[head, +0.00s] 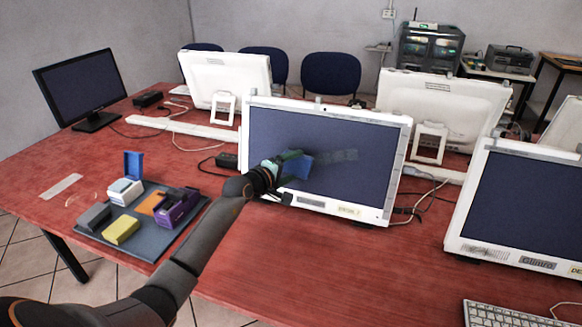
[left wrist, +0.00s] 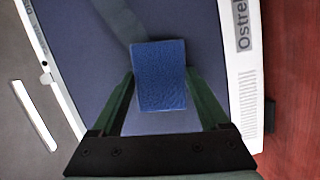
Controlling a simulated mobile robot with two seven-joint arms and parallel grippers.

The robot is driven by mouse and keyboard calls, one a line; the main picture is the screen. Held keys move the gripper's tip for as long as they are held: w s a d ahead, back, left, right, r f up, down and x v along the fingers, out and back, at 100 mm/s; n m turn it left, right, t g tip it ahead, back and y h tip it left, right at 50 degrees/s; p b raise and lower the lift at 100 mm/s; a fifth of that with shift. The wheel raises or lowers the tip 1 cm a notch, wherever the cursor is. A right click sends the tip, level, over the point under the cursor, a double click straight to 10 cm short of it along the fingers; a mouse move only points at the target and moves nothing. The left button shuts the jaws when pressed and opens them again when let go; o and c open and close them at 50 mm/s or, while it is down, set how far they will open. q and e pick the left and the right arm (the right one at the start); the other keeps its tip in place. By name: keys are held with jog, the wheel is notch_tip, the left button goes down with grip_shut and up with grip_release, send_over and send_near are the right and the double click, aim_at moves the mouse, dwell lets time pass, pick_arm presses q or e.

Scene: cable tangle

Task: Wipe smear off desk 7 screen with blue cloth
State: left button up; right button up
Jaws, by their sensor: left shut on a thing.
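The white-framed screen (head: 262,128) in the middle of the table carries a yellow label (head: 348,211) that seems to read desk 7. A pale grey smear (head: 338,156) runs across its dark panel, to the right of my left gripper (head: 284,170). The smear also shows in the left wrist view (left wrist: 122,22), running up from the cloth. My left gripper is shut on the blue cloth (head: 299,167), a folded pad between the fingers in the left wrist view (left wrist: 160,72). The cloth is at the panel and overlaps the smear's left end in view; I cannot tell whether it touches. My right gripper is not in view.
A grey mat (head: 152,246) with small boxes and a yellow block (head: 121,230) lies at left. Another white-framed screen (head: 525,200) stands at right, with a keyboard (head: 505,315) in front. Cables (head: 408,212) lie beside the middle screen. The red table's front middle is clear.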

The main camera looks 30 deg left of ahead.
aim_at(306, 164)
pick_arm(q)
jog(key=shift+w+d+r+p, duration=0.2)
jog(key=shift+d+r+p, duration=0.35)
jog(key=shift+d+p, duration=0.25)
jog(key=shift+w+d+r+p, duration=0.1)
jog(key=shift+d+p, duration=0.15)
jog(key=shift+d, duration=0.15)
jog(key=shift+w+d+r+p, duration=0.1)
jog(key=shift+d+p, duration=0.15)
jog(key=shift+d, duration=0.1)
